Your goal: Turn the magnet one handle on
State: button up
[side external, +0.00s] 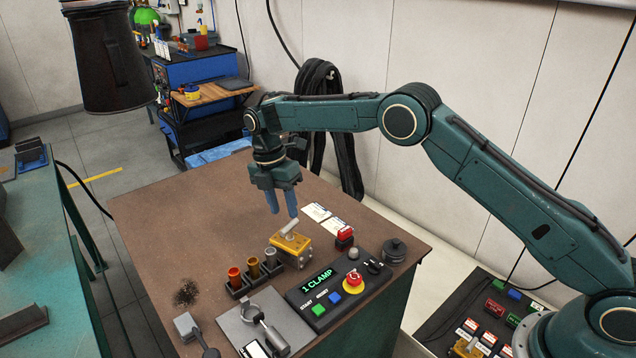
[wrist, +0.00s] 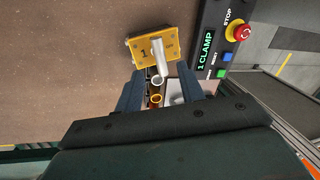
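Magnet one is a yellow block (side external: 290,243) on the brown table, with a pale grey handle (side external: 290,229) on top. In the wrist view the block (wrist: 143,47) shows a "1", and its handle (wrist: 160,58) points toward my gripper. My gripper (side external: 284,213) is above the table, pointing down, with its blue fingertips just above and beside the handle. In the wrist view my gripper (wrist: 161,77) has its fingers apart with nothing held between them. The handle's near end shows in line with the gap; I cannot tell whether a finger touches it.
A control panel (side external: 325,297) reading "1 CLAMP" has a red stop button (side external: 354,279). A rack (side external: 240,292) holds three coloured cups beside the magnet. A grey plate (side external: 238,330) with a clamp lies in front. White cards (side external: 316,212) lie behind. The table's left area is mostly clear.

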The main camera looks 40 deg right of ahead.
jog(key=shift+w+a+r, duration=0.1)
jog(key=shift+w+r, duration=0.1)
jog(key=shift+r, duration=1.05)
jog(key=shift+r, duration=0.1)
jog(key=s+d+r+m+t, duration=0.2)
jog(key=s+d+r+m, duration=0.25)
jog(key=s+r, duration=0.45)
jog(key=s+d+r+m+t, duration=0.2)
jog(key=s+d+r+m, duration=0.35)
jog(key=r, duration=0.65)
jog(key=s+d+f+m+t, duration=0.1)
jog(key=s+m, duration=0.4)
jog(key=s, duration=0.8)
jog(key=s+d+f+m+t, duration=0.1)
jog(key=s+m, duration=0.5)
jog(key=s, duration=0.7)
jog(key=shift+d+f+m+t+y, duration=0.2)
jog(key=shift+f+m+t+y, duration=0.1)
jog(key=shift+f+t, duration=0.55)
